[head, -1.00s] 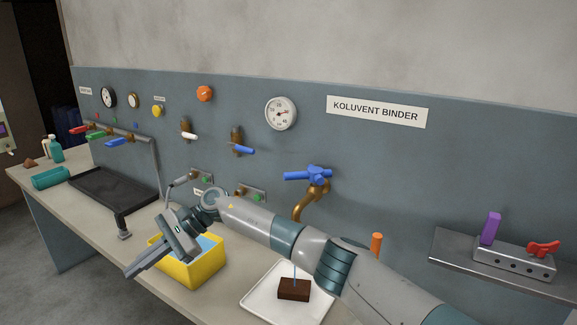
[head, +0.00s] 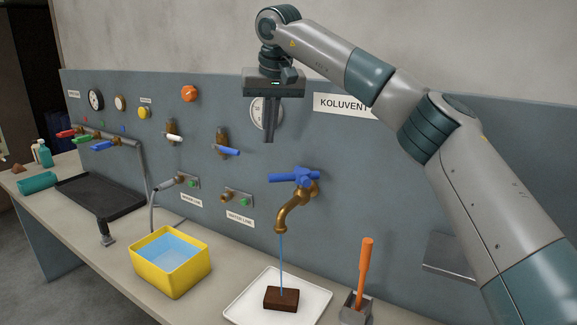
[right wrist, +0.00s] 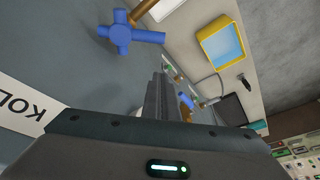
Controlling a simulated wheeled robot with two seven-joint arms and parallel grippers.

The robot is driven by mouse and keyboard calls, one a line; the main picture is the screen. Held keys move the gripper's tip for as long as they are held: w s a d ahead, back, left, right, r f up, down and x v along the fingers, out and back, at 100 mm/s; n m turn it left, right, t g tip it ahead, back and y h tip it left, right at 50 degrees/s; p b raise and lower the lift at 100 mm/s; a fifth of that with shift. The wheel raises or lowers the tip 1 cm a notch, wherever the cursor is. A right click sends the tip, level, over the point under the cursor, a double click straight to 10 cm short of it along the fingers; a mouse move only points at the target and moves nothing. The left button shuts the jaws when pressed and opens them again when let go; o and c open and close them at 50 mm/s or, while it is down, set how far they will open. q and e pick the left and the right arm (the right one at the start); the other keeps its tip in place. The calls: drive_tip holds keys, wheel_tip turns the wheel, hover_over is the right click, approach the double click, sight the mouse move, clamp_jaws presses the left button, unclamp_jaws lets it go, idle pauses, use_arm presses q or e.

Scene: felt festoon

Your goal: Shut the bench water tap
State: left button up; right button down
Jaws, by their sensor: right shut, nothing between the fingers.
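The bench water tap is a brass spout (head: 291,211) on the grey-blue panel with a blue cross handle (head: 297,176). A thin blue stream of water (head: 281,262) falls from the spout onto a dark brown block (head: 281,298) in a white tray (head: 245,314). My right gripper (head: 268,140) is shut and empty, pointing down in front of the panel, above and a little left of the tap handle. In the right wrist view the blue handle (right wrist: 122,34) lies to the upper left of the shut fingers (right wrist: 158,98), apart from them. My left gripper is not in view.
A yellow tub of water (head: 160,284) stands left of the tray. Other valves with white (head: 174,138) and blue (head: 227,150) levers are on the panel, left of the tap. An orange-handled tool (head: 365,265) stands in a holder right of the tray.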

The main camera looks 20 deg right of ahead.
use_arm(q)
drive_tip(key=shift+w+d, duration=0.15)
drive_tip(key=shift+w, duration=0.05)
use_arm(e)
drive_tip(key=shift+s+d+r+h, duration=0.2)
drive_tip(key=shift+d+r+h, duration=0.1)
drive_tip(key=shift+d+r, duration=0.75)
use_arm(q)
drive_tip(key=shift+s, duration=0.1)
use_arm(e)
drive_tip(key=shift+f, duration=0.2)
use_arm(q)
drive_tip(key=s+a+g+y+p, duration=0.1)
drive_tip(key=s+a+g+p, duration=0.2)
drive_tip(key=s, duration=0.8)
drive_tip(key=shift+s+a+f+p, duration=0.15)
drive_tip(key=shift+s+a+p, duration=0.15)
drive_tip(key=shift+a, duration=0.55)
use_arm(e)
wheel_tip(320, 180, down, 10)
drive_tip(key=shift+s, duration=0.2)
